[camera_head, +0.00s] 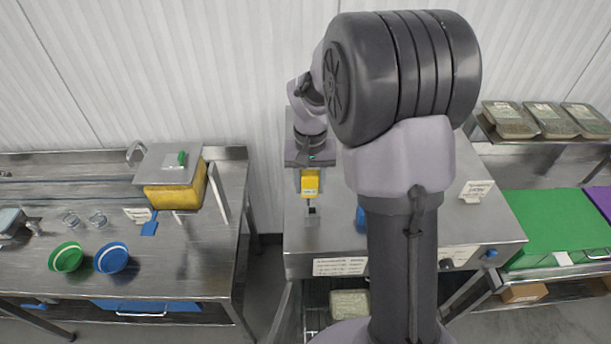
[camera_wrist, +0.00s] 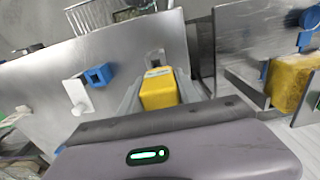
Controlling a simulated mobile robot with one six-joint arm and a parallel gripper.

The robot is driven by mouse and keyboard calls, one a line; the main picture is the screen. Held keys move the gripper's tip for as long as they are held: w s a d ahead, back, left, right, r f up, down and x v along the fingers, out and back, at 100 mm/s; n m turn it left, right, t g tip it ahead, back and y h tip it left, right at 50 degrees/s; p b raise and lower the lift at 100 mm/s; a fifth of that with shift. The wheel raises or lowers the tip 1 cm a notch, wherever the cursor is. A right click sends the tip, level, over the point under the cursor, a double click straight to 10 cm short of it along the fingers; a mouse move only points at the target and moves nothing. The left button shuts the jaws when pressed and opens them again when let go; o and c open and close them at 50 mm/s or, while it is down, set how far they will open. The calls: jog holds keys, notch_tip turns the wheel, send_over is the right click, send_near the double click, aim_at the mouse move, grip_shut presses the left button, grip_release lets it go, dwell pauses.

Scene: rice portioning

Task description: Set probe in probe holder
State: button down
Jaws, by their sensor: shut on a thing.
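My gripper (camera_head: 310,166) is over the middle steel table, shut on the yellow probe (camera_head: 310,183). In the wrist view the yellow probe body (camera_wrist: 158,92) sits between the two grey fingers. A small grey block with a dark opening (camera_head: 312,213) stands just in front of the probe; it also shows in the wrist view (camera_wrist: 154,58). A blue square socket (camera_wrist: 98,75) stands to one side of the probe, apart from it. In the head view a blue piece (camera_head: 361,216) shows partly behind my arm. I cannot tell which is the probe holder, or whether the probe's tip touches anything.
The middle steel table (camera_head: 300,236) has a white sign (camera_head: 475,191) at right. My arm hides much of it. The left table holds a yellow container (camera_head: 168,199), a green bowl (camera_head: 66,257) and a blue bowl (camera_head: 111,258). A green board (camera_head: 548,228) lies at right.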

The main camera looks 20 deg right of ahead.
aim_at(312, 197)
jog(key=shift+s+d+f+b, duration=0.35)
jog(key=shift+d+f+b, duration=0.15)
jog(key=shift+d+f, duration=0.2)
jog(key=f+b, duration=0.3)
jog(key=f, duration=0.1)
jog(key=shift+w+a, duration=0.2)
jog(key=shift+a, duration=0.1)
jog(key=shift+d+f, duration=0.1)
jog(key=shift+f, duration=0.05)
jog(key=shift+f+b, duration=0.6)
jog(key=shift+b, duration=0.25)
dwell(0.4)
jog(key=shift+s, duration=0.1)
jog(key=c, duration=0.8)
grip_release()
jog(key=shift+o, duration=0.4)
